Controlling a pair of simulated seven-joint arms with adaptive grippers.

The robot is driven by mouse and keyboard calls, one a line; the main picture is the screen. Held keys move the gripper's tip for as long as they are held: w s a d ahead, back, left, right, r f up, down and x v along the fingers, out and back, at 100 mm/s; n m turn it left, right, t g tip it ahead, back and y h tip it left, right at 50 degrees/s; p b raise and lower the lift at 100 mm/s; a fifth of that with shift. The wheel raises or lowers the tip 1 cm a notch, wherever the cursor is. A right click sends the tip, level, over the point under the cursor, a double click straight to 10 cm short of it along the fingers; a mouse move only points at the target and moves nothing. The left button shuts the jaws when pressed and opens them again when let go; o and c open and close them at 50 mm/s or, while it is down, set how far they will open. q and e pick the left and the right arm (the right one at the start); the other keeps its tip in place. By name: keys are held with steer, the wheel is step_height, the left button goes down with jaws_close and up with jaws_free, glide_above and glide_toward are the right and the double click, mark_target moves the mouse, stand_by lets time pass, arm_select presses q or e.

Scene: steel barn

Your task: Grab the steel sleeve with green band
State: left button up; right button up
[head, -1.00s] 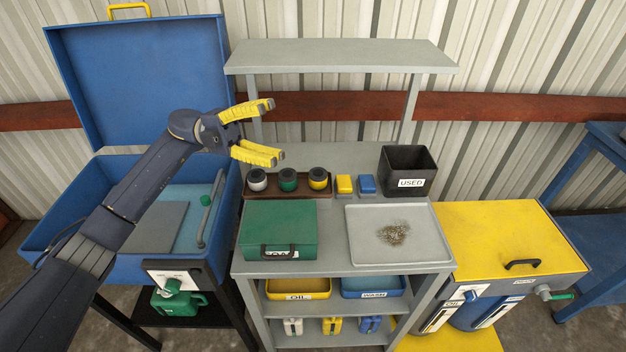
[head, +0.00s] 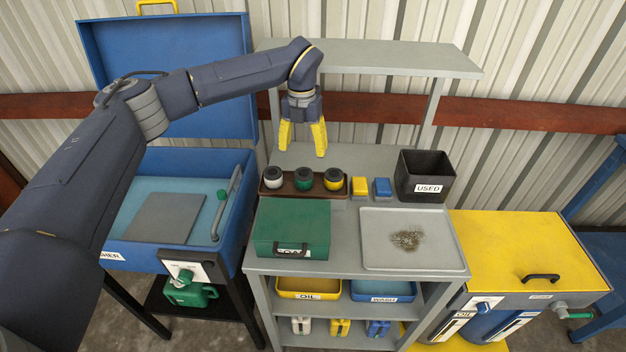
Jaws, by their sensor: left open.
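Three short dark-topped sleeves stand in a row in a brown tray (head: 318,191) on the grey bench. My right gripper is out of view.
A yellow block (head: 360,186) and a blue block (head: 382,187) lie right of the tray, beside a black USED bin (head: 424,164). A green box (head: 293,222) stands in front. An upper shelf (head: 400,58) overhangs the back. A pale tray (head: 440,246) holds metal shavings.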

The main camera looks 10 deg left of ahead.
mark_target(304, 173)
arm_select(q)
steer(key=shift+w+a+f, duration=0.1)
steer(key=shift+f, duration=5.7)
jaws_close()
